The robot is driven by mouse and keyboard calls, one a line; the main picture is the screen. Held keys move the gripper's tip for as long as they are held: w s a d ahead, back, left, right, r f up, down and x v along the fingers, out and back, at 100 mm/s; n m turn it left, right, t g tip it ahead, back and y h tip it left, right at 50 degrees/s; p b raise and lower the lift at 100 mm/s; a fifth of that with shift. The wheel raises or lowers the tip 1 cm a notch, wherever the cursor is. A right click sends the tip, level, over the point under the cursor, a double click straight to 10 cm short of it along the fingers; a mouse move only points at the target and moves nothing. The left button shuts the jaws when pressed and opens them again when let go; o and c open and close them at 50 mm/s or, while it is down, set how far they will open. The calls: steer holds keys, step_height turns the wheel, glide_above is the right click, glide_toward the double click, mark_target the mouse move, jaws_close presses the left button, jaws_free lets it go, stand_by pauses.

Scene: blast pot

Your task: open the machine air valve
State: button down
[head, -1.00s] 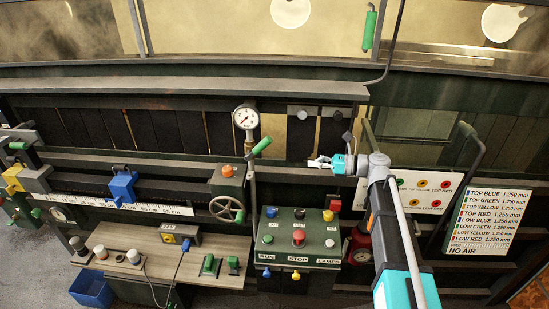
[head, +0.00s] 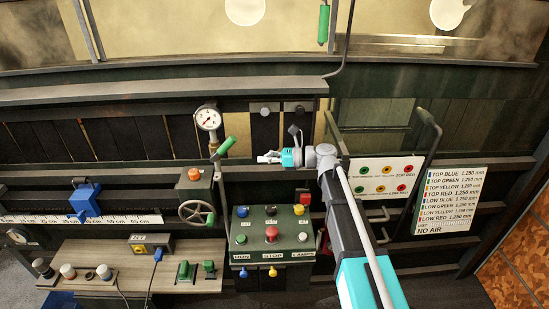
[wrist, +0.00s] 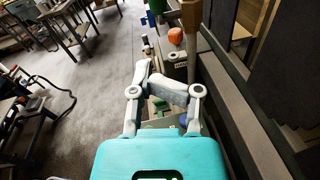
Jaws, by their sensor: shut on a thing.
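A green-handled lever (head: 225,147) sits on the upright pipe just under a round pressure gauge (head: 208,118); I take this lever to be the machine air valve. The handle tilts up to the right. My gripper (head: 266,157) is a little to the right of the handle, with a visible gap between them in the head view. In the wrist view, the fingers of my gripper (wrist: 146,74) are drawn together, and I make out no object between them. Whether the valve is open or closed cannot be told.
An orange-topped box (head: 195,174) and a handwheel (head: 197,213) are below the gauge. A control box (head: 271,236) with coloured buttons stands lower, in front of the rails. A white panel (head: 383,180) with coloured ports is right of my arm. A green hanging handle (head: 323,24) is above.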

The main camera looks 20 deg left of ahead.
mark_target(223, 148)
steer(key=a+r+p, duration=0.2)
steer(key=a, duration=0.5)
steer(key=shift+s+a+r, duration=0.2)
steer(key=shift+s+a, duration=0.2)
steer(key=shift+s, duration=0.05)
steer(key=shift+a, duration=0.1)
